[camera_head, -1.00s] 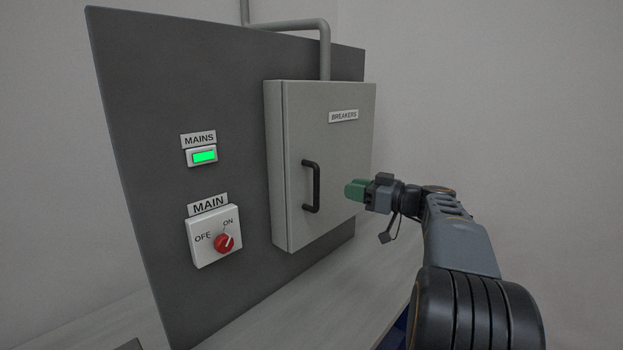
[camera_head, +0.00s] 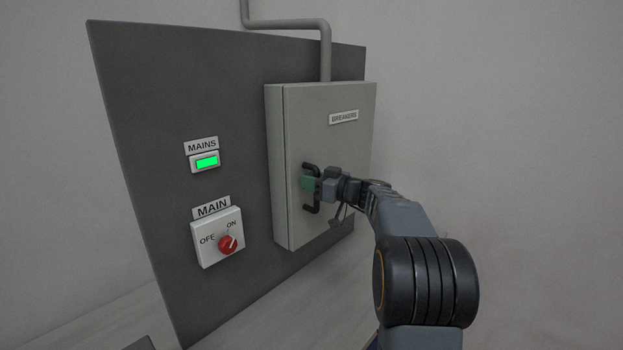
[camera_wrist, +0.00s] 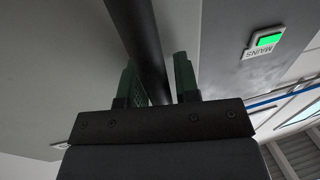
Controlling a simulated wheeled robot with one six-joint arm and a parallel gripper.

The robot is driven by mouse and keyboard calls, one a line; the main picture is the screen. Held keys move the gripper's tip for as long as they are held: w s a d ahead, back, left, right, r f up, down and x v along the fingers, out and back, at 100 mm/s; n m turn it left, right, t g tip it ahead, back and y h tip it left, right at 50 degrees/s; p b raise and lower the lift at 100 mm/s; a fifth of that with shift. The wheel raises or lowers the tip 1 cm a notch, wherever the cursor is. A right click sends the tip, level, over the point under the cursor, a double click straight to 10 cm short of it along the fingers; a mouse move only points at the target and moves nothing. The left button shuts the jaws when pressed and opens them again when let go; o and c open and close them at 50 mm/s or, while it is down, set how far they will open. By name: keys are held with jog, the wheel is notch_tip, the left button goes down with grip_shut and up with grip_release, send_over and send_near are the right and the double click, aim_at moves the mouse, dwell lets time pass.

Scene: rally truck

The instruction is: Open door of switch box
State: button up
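The switch box (camera_head: 278,170) is a light grey cabinet labelled BREAKERS, with its door (camera_head: 340,148) shut. A black vertical bar handle (camera_head: 312,209) stands on the door's left side, its middle hidden behind my gripper. My gripper (camera_head: 309,184), with green fingers, is at the handle's mid-height. In the wrist view, the handle (camera_wrist: 138,30) runs between the two fingers. A gap shows between the bar and the right finger, and the bar lies close to the left finger. The fingers are apart; whether the left one touches the bar I cannot tell.
A dark grey panel (camera_head: 150,130) carries the box. On it are a lit green MAINS lamp (camera_head: 207,161) and a red MAIN knob (camera_head: 228,244) pointing toward ON. A conduit (camera_head: 325,55) runs up from the box. Space right of the box looks free.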

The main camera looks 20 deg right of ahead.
grip_shut()
dwell(0.3)
